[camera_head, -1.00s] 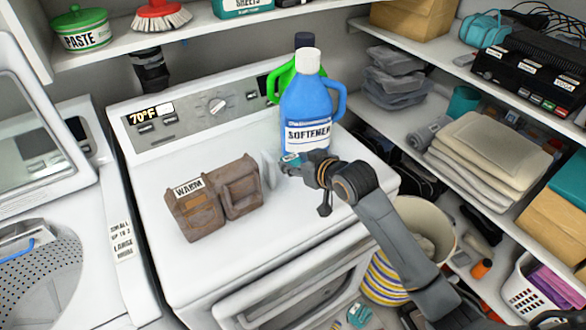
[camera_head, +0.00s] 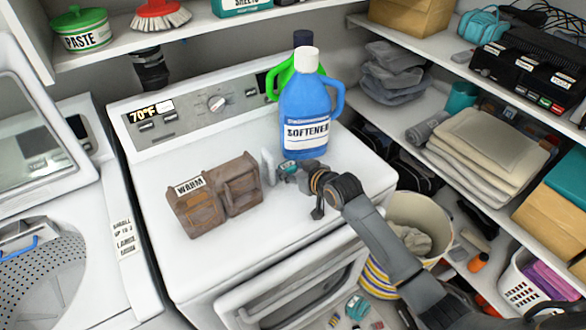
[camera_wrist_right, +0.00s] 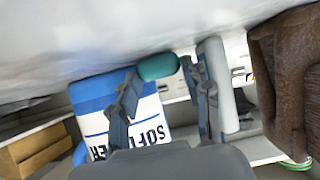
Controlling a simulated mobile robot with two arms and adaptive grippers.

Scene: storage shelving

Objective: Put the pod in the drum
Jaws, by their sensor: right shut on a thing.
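My right gripper (camera_head: 288,168) is low over the white dryer top, in front of the blue softener bottle (camera_head: 306,105). It is shut on a small teal pod, which shows between the fingertips in the right wrist view (camera_wrist_right: 158,67). In the head view the pod (camera_head: 289,163) is mostly covered by the fingers. The perforated metal drum (camera_head: 40,268) is at the lower left, inside the open washer, well apart from the gripper. My left gripper is not in view.
A brown pouch marked WARM (camera_head: 214,195) and a thin pale upright piece (camera_head: 268,168) stand left of the gripper. A green bottle (camera_head: 281,80) is behind the softener. A striped bucket (camera_head: 425,205) stands right of the dryer. The dryer's front top is clear.

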